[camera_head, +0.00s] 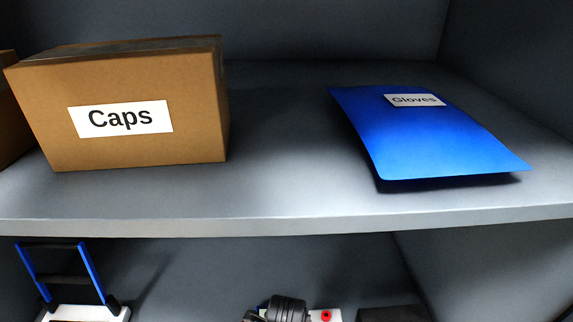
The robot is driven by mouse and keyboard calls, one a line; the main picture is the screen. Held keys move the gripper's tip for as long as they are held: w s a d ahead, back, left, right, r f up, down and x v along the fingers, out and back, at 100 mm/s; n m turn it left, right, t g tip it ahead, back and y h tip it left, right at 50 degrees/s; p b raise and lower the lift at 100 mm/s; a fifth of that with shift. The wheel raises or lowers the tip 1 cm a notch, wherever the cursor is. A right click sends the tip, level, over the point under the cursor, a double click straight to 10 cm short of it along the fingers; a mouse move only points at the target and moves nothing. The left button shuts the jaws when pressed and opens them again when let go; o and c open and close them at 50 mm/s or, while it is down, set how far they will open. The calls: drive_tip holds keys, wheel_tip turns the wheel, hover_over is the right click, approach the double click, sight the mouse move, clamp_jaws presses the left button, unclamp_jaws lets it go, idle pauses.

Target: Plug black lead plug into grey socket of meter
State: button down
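The black lead plug and the grey socket cannot be made out in the head view. On the lower shelf, cut by the bottom edge, is a black ribbed object (288,308). Beside it on the right is a small white piece with a red spot (326,315). I cannot tell whether these belong to the meter or its leads. My gripper is not in view.
A cardboard box labelled Caps (150,145) stands on the upper shelf (285,190), left. A blue Gloves packet (435,135) lies right, slightly over bare shelf. Below are a blue-and-black frame (90,270) on a white base and a dark block (393,314).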

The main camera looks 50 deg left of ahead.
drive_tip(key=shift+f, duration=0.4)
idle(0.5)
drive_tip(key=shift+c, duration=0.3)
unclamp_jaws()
